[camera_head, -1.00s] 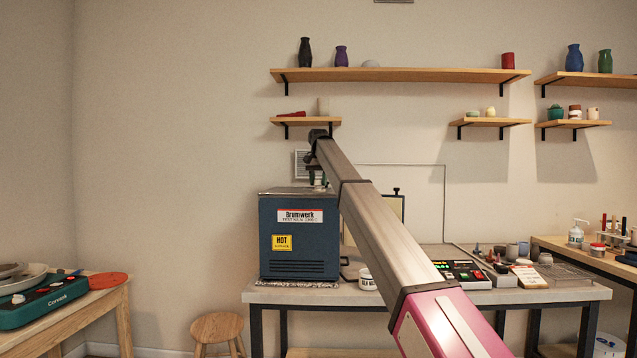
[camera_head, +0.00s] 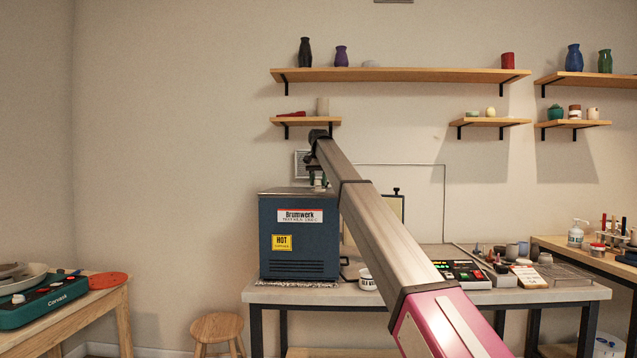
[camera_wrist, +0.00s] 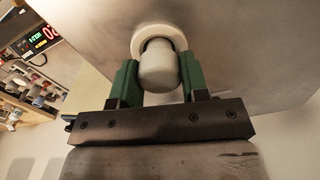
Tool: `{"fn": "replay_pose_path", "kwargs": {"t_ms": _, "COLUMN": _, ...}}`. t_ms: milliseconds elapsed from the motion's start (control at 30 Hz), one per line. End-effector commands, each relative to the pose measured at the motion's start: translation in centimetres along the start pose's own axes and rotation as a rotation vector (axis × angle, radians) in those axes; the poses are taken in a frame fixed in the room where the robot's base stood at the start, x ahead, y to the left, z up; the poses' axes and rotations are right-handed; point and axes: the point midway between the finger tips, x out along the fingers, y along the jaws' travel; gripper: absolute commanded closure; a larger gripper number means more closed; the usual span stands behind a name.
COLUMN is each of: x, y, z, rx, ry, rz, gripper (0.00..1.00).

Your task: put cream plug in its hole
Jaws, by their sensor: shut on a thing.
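The cream plug (camera_wrist: 158,68) is between the green fingers of my gripper (camera_wrist: 158,82) in the wrist view. My gripper is shut on it. The plug's far end is at a pale round ring (camera_wrist: 143,36) around the hole in the kiln's metal top (camera_wrist: 235,45). A dark gap shows along part of the ring, and how deep the plug sits cannot be told. In the head view the kiln (camera_head: 298,240) is a blue box with a "Brumwerk" label, and my gripper (camera_head: 318,184) is small at its top, partly hidden by my arm.
The kiln stands at the left of a workbench (camera_head: 350,294). A white tub (camera_head: 367,280) and a control panel (camera_head: 462,272) are to its right. A small wall shelf (camera_head: 300,120) hangs above the kiln, close to my arm. A stool (camera_head: 217,330) stands at the lower left.

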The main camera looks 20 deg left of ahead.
Motion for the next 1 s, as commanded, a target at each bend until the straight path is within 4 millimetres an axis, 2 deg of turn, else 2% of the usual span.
{"fn": "replay_pose_path", "kwargs": {"t_ms": 567, "x": 1.01, "y": 0.0, "z": 0.0, "rx": 0.0, "ry": 0.0, "rz": 0.0, "gripper": 0.86}}
{"fn": "replay_pose_path", "kwargs": {"t_ms": 600, "x": 1.01, "y": -0.01, "z": -0.01, "rx": 0.0, "ry": 0.0, "rz": 0.0, "gripper": 0.52}}
{"fn": "replay_pose_path", "kwargs": {"t_ms": 633, "x": 0.99, "y": -0.01, "z": -0.01, "rx": 0.0, "ry": 0.0, "rz": 0.0, "gripper": 0.48}}
{"fn": "replay_pose_path", "kwargs": {"t_ms": 1000, "x": 0.98, "y": 0.0, "z": -0.01, "rx": 0.0, "ry": 0.0, "rz": 0.0, "gripper": 0.48}}
